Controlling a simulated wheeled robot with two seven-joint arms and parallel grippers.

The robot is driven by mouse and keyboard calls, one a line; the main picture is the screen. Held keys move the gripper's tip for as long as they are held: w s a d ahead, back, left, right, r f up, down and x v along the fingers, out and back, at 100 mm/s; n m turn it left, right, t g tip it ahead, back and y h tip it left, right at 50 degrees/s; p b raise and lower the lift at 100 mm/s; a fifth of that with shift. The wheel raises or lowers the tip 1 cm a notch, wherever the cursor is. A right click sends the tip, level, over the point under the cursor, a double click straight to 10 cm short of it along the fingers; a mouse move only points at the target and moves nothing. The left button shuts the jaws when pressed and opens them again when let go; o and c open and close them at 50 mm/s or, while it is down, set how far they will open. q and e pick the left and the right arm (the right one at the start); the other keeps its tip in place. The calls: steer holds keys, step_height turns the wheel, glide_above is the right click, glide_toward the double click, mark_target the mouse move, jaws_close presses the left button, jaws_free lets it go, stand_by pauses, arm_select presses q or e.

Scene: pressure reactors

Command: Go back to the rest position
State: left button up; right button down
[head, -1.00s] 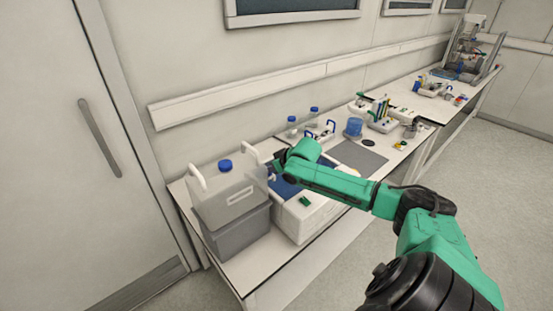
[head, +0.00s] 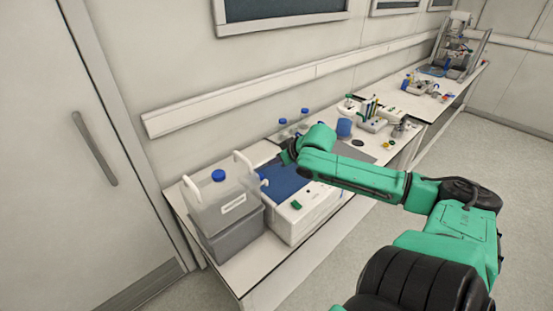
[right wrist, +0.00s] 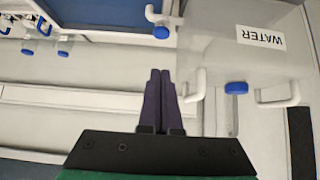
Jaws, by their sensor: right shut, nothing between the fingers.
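My right gripper (head: 285,158) is at the end of the green arm, over the blue-topped white unit (head: 316,203) on the bench. In the right wrist view its two dark fingers (right wrist: 160,76) are together, with nothing between them. The translucent water container (head: 222,210), with a blue cap and white handles, stands just left of the gripper in the head view. In the right wrist view the water container (right wrist: 262,62) appears upside down, to the right of the fingers. My left gripper is not in view.
The water container rests on a grey box (head: 238,236) at the bench's near end. Blue-capped bottles (head: 283,128), a blue beaker (head: 344,128) and small items stand further along. A door (head: 85,160) is at left. The floor (head: 508,170) right of the bench is clear.

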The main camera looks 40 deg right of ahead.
steer(key=shift+s+d+r, duration=0.1)
steer(key=shift+s+r, duration=0.1)
steer(key=shift+s, duration=0.05)
steer(key=shift+f, duration=0.1)
stand_by(0.3)
